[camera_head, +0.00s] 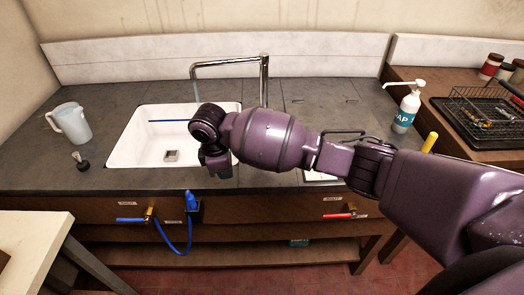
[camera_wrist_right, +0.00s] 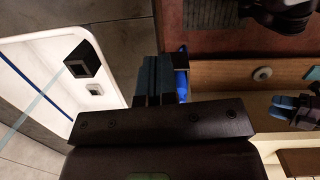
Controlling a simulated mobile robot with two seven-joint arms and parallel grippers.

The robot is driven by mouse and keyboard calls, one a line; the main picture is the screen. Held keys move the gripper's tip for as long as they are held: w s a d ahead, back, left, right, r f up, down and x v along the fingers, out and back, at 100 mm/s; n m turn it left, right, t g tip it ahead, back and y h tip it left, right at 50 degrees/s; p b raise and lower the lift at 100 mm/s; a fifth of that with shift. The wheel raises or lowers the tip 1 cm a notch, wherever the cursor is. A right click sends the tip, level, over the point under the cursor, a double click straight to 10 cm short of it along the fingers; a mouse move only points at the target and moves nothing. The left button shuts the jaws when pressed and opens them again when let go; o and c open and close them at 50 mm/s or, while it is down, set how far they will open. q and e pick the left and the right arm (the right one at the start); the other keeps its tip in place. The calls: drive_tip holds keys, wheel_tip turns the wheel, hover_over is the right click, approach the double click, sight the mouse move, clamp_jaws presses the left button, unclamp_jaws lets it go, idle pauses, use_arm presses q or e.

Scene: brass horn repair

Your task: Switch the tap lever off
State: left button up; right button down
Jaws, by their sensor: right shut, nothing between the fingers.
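A blue lever (camera_head: 130,220) on a brass fitting lies level on the wooden front below the sink. A red lever (camera_head: 338,216) lies level on a like fitting further right. I cannot tell which is the tap lever; their labels are too small to read. The chrome tap (camera_head: 264,80) arches over the white sink (camera_head: 120,150). A pale streak (camera_wrist_right: 40,95) crosses the sink in the wrist view; it may be water. My right gripper (camera_head: 218,170) is shut and empty, pointing down over the sink's front right part. Its fingers (camera_wrist_right: 155,80) touch neither lever.
A blue nozzle (camera_head: 192,202) with a looping blue hose hangs at the counter front. A pitcher (camera_head: 70,124) and a small black-topped object (camera_head: 80,161) stand left of the sink. A soap bottle (camera_head: 406,110) and a dish rack (camera_head: 485,115) are at right. A cream table (camera_head: 30,235) is front left.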

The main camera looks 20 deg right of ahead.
wheel_tip(320, 180, up, 10)
drive_tip(key=w+d+h+p, duration=0.1)
drive_tip(key=w+d+h, duration=0.1)
drive_tip(key=w+h, duration=0.1)
drive_tip(key=shift+d+f+n+g, duration=0.15)
drive_tip(key=shift+d+n+g, duration=0.25)
drive_tip(key=shift+s+f, duration=0.1)
drive_tip(key=shift+f, duration=0.05)
drive_tip(key=b+x, duration=0.1)
drive_tip(key=x, duration=0.9)
drive_tip(key=shift+d, duration=0.2)
drive_tip(key=shift+s+d+r, duration=0.1)
drive_tip(key=shift+d+r, duration=0.05)
drive_tip(key=shift+d, duration=0.4)
drive_tip(key=shift+d+r, duration=0.15)
drive_tip(key=shift+d, duration=0.45)
drive_tip(key=shift+s+d+p, duration=0.1)
drive_tip(key=shift+d+p, duration=0.25)
drive_tip(key=shift+d, duration=0.35)
